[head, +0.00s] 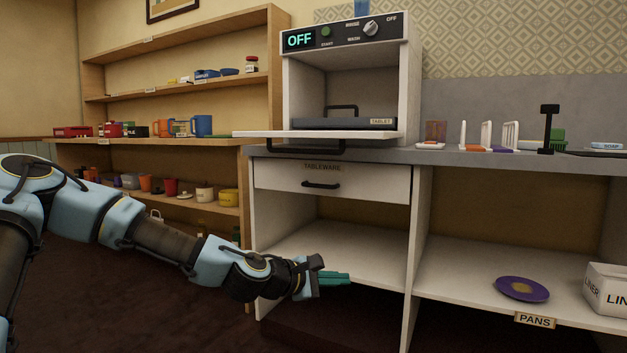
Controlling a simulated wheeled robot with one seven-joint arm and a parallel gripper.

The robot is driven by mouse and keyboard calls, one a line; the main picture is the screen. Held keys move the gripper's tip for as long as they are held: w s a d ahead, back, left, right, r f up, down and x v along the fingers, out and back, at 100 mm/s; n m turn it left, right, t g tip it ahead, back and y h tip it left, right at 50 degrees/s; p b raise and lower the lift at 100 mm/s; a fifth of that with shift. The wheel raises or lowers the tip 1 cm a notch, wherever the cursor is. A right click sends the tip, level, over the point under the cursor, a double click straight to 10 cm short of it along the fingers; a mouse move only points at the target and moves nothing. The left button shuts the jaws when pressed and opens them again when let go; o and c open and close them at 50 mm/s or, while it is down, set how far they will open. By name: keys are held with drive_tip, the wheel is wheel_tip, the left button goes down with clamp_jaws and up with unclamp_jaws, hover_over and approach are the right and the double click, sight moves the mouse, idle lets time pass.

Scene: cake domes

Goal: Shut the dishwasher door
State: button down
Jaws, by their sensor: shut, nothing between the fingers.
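The dishwasher (412,85) is a white box on the grey counter, with a black control panel showing OFF. Its door (310,134) is folded down and lies about level, sticking out past the counter's front edge. A dark handle (305,147) hangs under the door. A dark tray (345,124) with a black handle, labelled TABLET, sits inside. My gripper (338,278) is shut and empty. It is low in front of the open cabinet, well below the door and the drawer, and touches neither.
A drawer (378,184) labelled TABLEWARE is under the door, its front looking slightly pulled out. A purple plate (522,289) and a LINER box (608,290) are on the lower right shelf. Shelves of cups (202,126) stand at left. A black stand (548,130) is on the counter.

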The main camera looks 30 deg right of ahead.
drive_tip(key=w+d+r+n+t+h, duration=0.1)
drive_tip(key=w+r+n+t+h, duration=0.15)
drive_tip(key=r, duration=0.35)
drive_tip(key=w+d+r+n+t+h, duration=0.1)
drive_tip(key=w+d+r+n, duration=0.1)
drive_tip(key=w+r+n, duration=0.3)
drive_tip(key=n+t+p, duration=0.1)
drive_tip(key=n+t, duration=0.5)
drive_tip(key=n, duration=0.3)
approach(315, 150)
drive_tip(key=s+a+f, duration=0.3)
drive_tip(key=s, duration=0.1)
drive_tip(key=shift+h, duration=0.25)
drive_tip(key=w+d+r, duration=0.1)
drive_tip(key=d, duration=0.1)
drive_tip(key=w+d+r, duration=0.1)
drive_tip(key=d+r, duration=0.1)
drive_tip(key=d, duration=0.1)
drive_tip(key=w+d+r+b, duration=0.1)
drive_tip(key=w+d+r, duration=0.1)
drive_tip(key=d, duration=0.1)
drive_tip(key=shift+w+d+r, duration=0.1)
drive_tip(key=shift+d+r, duration=0.05)
drive_tip(key=shift+r, duration=0.55)
